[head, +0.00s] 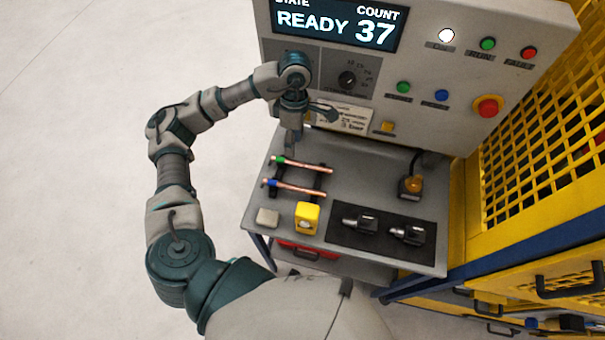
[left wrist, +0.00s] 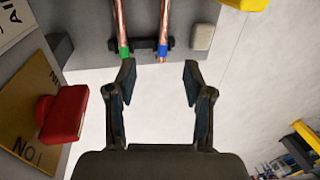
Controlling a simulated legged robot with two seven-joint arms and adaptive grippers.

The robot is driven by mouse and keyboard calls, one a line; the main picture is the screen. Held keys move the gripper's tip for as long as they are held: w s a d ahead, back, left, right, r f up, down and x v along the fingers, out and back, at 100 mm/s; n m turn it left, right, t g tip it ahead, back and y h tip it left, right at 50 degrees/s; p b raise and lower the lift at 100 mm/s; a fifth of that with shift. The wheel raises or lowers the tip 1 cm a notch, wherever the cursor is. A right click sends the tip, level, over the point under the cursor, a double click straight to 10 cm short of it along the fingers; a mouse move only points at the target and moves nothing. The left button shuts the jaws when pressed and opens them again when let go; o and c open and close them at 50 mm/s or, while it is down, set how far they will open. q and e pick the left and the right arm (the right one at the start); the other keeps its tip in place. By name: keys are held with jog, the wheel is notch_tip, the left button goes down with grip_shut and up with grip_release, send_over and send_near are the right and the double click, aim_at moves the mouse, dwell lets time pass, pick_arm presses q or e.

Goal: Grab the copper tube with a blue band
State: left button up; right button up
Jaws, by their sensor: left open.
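The copper tube with a blue band (head: 300,188) lies across a black rack on the grey bench, its blue end toward the left. In the left wrist view this tube (left wrist: 165,25) points at the gap between my fingers, with the blue band nearest. A second copper tube with a green band (head: 308,166) lies parallel behind it, and it also shows in the left wrist view (left wrist: 120,25). My left gripper (head: 290,150) hangs near the green-banded end. In the left wrist view my left gripper (left wrist: 159,70) is open and empty, apart from both tubes. My right gripper is not in view.
A control panel (head: 440,80) with a display and buttons rises behind the bench. A light block (head: 268,217), a yellow block (head: 307,217) and a dark mat (head: 382,228) with black fittings occupy the front. A yellow mesh guard (head: 540,130) stands at the right.

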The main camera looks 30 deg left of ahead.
pick_arm(q)
jog(key=p, duration=0.2)
send_over(290, 185)
jog(key=w, duration=0.2)
jog(key=w+a+f+x, duration=0.1)
jog(key=w+x, duration=0.1)
jog(key=x, duration=1.1)
jog(key=p+x, duration=0.1)
jog(key=x, duration=0.1)
jog(key=shift+s, duration=0.35)
jog(key=shift+f+p, duration=0.3)
jog(key=shift+f, duration=0.25)
grip_shut()
